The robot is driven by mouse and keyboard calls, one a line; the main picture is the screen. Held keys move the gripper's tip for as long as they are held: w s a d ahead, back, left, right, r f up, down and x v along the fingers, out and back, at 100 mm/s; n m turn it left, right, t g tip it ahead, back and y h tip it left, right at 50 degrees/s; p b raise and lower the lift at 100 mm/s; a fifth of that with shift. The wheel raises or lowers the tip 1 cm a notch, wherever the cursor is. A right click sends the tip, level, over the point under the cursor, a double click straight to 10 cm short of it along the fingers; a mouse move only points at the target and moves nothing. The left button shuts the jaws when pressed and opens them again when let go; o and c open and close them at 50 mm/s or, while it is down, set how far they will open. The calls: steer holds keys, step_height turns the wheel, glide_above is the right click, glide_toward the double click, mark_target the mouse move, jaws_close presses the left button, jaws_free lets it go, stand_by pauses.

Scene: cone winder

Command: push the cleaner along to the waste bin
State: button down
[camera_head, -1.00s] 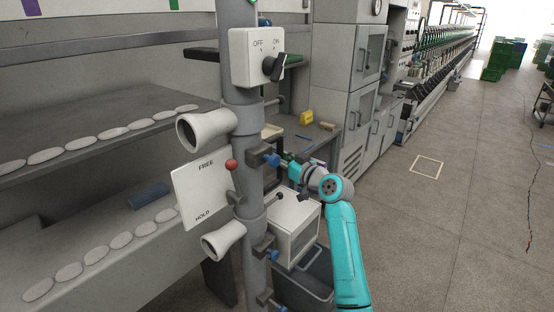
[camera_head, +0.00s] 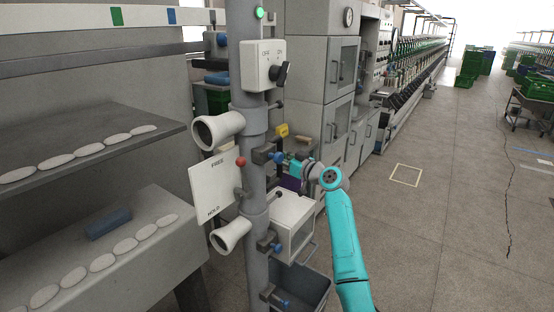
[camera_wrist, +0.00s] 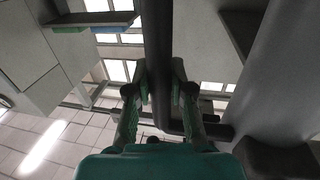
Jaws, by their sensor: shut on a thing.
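The cleaner (camera_head: 255,190) is an upright grey column with an OFF/ON switch box (camera_head: 262,65), two pale nozzles and a FREE/HOLD plate (camera_head: 215,187) with a red-knobbed lever. My gripper (camera_head: 281,159) is shut on a part at the column's right side, where a blue fitting shows. In the wrist view my gripper (camera_wrist: 159,72) has its fingers either side of a dark upright bar (camera_wrist: 157,35). An open grey bin (camera_head: 315,291) stands low beside the column, below a white box (camera_head: 292,222). I cannot tell whether this is the waste bin.
Shelves (camera_head: 90,150) with white pads stand at the left. Grey cabinets (camera_head: 340,75) and a long machine row stand ahead. The floor to the right is open, with a marked square (camera_head: 405,175) and a cable or crack line. Green crates (camera_head: 467,72) stand further back.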

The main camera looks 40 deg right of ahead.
steer(key=shift+d+r, duration=0.1)
steer(key=shift+d, duration=0.15)
steer(key=c, duration=1)
jaws_free()
steer(key=shift+w+d, duration=0.1)
steer(key=s, duration=0.4)
steer(key=s+d, duration=0.1)
steer(key=s, duration=0.7)
steer(key=shift+d, duration=0.15)
